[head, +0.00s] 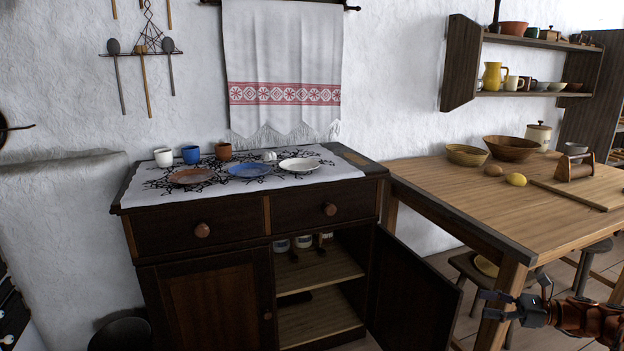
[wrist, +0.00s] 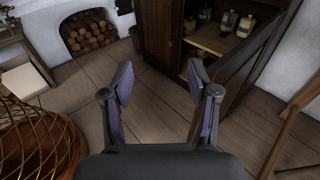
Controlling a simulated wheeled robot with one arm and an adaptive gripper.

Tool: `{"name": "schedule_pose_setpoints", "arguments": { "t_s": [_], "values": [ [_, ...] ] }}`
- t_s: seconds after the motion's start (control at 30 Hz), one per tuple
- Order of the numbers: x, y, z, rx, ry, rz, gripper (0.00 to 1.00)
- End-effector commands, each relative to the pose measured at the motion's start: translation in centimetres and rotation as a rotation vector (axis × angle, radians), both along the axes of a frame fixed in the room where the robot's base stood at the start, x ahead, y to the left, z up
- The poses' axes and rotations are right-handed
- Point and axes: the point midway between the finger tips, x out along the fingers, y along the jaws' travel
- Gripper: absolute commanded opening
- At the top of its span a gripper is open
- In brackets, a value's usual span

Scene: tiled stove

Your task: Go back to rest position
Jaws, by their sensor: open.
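My gripper (head: 498,304) is at the lower right in the head view, in front of the wooden table's near leg. In the wrist view my gripper (wrist: 165,92) is open and empty, with bare floor between its fingers. The dark cabinet (head: 210,295) stands at the centre of the head view. Its right door (head: 412,290) is open and its left door is shut. The open door also shows in the wrist view (wrist: 243,75), just beyond the right finger.
A wicker basket (wrist: 35,140) is at the left in the wrist view. Plank floor (wrist: 150,115) lies clear below.

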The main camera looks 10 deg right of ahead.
Motion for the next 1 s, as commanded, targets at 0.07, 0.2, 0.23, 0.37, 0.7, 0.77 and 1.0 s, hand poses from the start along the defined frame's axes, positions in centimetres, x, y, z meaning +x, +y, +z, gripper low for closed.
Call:
{"name": "schedule_pose_setpoints", "arguments": {
  "t_s": [0.07, 0.2, 0.23, 0.37, 0.7, 0.77, 1.0],
  "values": [
    [0.4, 0.8, 0.8, -0.020, 0.007, 0.011, 0.60],
    [0.9, 2.3, 1.9, -0.068, 0.019, 0.033, 0.60],
    [1.0, 2.7, 2.2, -0.081, 0.023, 0.040, 0.60],
    [1.6, 5.1, 3.9, -0.149, 0.036, 0.074, 0.60],
    [1.3, 12.8, 8.8, -0.367, 0.052, 0.209, 0.60],
    [1.0, 14.1, 9.7, -0.404, 0.051, 0.237, 0.60],
    [-1.3, 19.3, 13.3, -0.556, 0.027, 0.353, 0.60]
  ]
}}
